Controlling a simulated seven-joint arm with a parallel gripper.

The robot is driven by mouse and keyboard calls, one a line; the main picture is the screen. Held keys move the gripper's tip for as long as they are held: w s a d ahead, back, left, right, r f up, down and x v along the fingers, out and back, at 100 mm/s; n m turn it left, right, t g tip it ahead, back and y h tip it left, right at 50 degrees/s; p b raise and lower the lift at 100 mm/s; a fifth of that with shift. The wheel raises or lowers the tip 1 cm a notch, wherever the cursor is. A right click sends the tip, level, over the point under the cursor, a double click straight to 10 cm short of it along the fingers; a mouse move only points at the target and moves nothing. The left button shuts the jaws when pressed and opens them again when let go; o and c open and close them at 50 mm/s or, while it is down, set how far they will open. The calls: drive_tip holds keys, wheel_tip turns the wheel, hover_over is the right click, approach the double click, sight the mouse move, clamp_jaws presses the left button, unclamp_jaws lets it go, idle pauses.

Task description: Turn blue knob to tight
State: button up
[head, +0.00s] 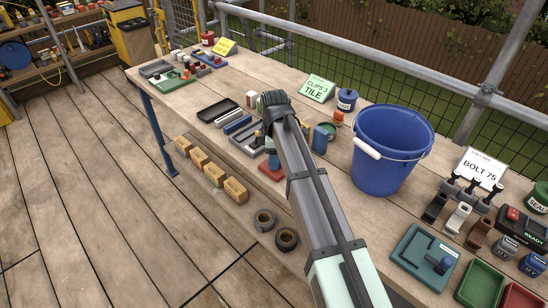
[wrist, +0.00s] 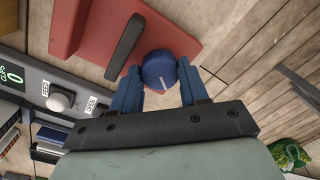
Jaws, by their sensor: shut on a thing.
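The blue knob (wrist: 157,66) is round with a white pointer line on its top. It stands on a red plate (wrist: 190,36) beside a dark upright bar (wrist: 124,47). My gripper (wrist: 157,80) has its blue fingers on either side of the knob and is shut on it. In the head view the red plate (head: 272,170) shows on the bench below my gripper. The knob is hidden there behind my arm. No tight mark is readable in either view, so I cannot tell how far the knob is turned.
A grey panel (wrist: 40,72) with a white knob (wrist: 59,102) and a green display lies close by. On the bench (head: 180,108), trays stand left of my arm and a blue bucket (head: 390,150) right. A green plate (head: 425,252) bears another small blue knob.

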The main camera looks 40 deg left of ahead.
drive_tip(key=m, duration=1)
drive_tip(key=shift+m, duration=0.4)
idle(0.4)
drive_tip(key=o, duration=0.8)
drive_tip(key=shift+w+r, duration=0.1)
drive_tip(key=r, duration=1.3)
drive_tip(key=shift+w+d+r, duration=0.1)
drive_tip(key=shift+w+r, duration=0.1)
drive_tip(key=shift+r, duration=0.15)
